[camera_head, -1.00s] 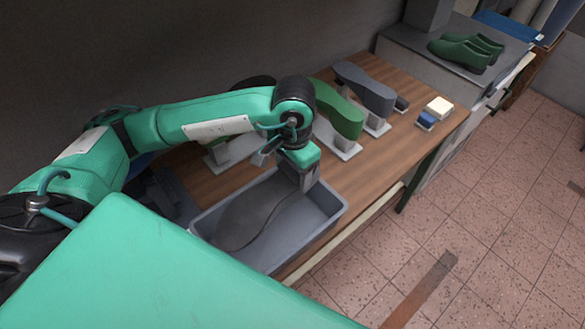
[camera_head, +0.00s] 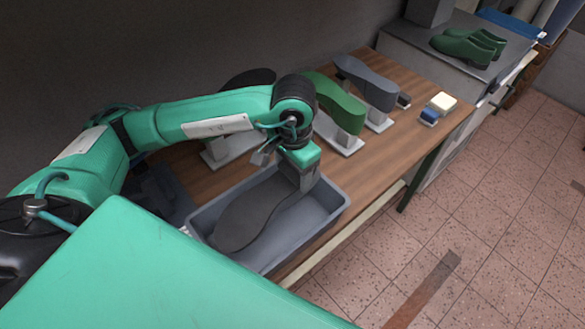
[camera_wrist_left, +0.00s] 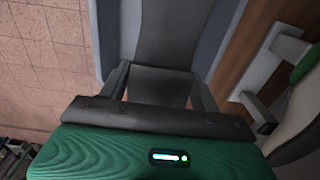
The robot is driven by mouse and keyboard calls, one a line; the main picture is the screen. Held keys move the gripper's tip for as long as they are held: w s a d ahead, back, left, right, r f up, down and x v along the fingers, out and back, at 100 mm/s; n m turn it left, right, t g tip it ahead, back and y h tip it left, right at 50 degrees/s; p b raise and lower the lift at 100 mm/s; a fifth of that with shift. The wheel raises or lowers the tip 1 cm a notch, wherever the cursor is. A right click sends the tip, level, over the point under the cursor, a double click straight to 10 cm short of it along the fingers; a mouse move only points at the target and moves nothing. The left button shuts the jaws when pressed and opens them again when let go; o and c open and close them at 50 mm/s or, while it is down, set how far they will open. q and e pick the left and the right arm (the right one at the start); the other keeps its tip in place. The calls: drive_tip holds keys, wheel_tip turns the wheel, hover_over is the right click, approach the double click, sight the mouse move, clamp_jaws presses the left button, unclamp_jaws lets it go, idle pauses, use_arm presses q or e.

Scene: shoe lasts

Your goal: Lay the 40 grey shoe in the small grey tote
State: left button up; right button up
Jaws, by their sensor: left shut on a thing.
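A dark grey shoe (camera_head: 255,212), sole side up, lies lengthwise inside or just over the grey tote (camera_head: 338,208). I cannot tell whether it touches the tote floor. My left gripper (camera_head: 302,182) is at the shoe's far right end, shut on it. In the left wrist view the shoe (camera_wrist_left: 168,38) runs up from between the two fingers of my left gripper (camera_wrist_left: 162,88), with tote walls on both sides. No size mark can be read. My right gripper is not in view.
On the wooden table (camera_head: 385,148) behind the tote, a green shoe (camera_head: 335,100) and a grey-blue shoe (camera_head: 366,80) rest on stands. A dark sole (camera_head: 248,78) is partly hidden by my arm. A blue and cream block (camera_head: 440,104) lies at right.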

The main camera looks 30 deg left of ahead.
use_arm(q)
drive_tip(key=o, duration=1.3)
drive_tip(key=shift+r+b, duration=0.3)
drive_tip(key=shift+r, duration=0.35)
drive_tip(key=shift+s+d+r+b, duration=0.1)
drive_tip(key=shift+r+b, duration=1)
drive_tip(key=shift+r, duration=5.2)
